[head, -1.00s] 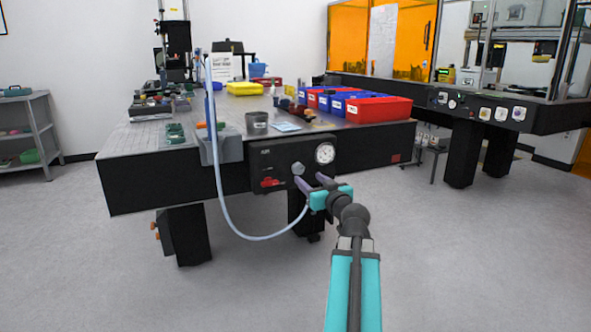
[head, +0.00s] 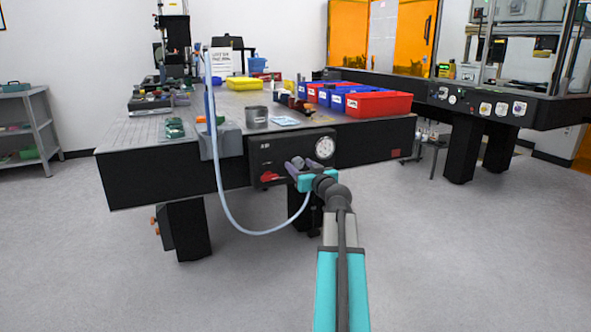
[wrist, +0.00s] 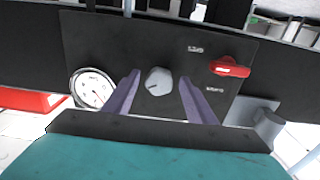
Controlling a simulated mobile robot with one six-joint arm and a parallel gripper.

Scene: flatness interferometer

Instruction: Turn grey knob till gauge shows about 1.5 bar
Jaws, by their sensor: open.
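The grey knob (wrist: 158,82) sits on the black control panel (wrist: 150,40) on the table's front side. In the wrist view my gripper (wrist: 158,88) is open, with one purple finger on each side of the knob and visible gaps to it. The round white gauge (wrist: 92,88) is on the same panel; its exact reading is too small to tell. In the head view the gauge (head: 324,147) is above and right of my gripper (head: 293,168), whose fingers partly hide the knob (head: 297,162).
A red lever (wrist: 230,68) is on the panel near the knob. A pale hose (head: 224,205) hangs in a loop in front of the table (head: 150,170). Red and blue bins (head: 375,104) stand on the tabletop. The floor in front is clear.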

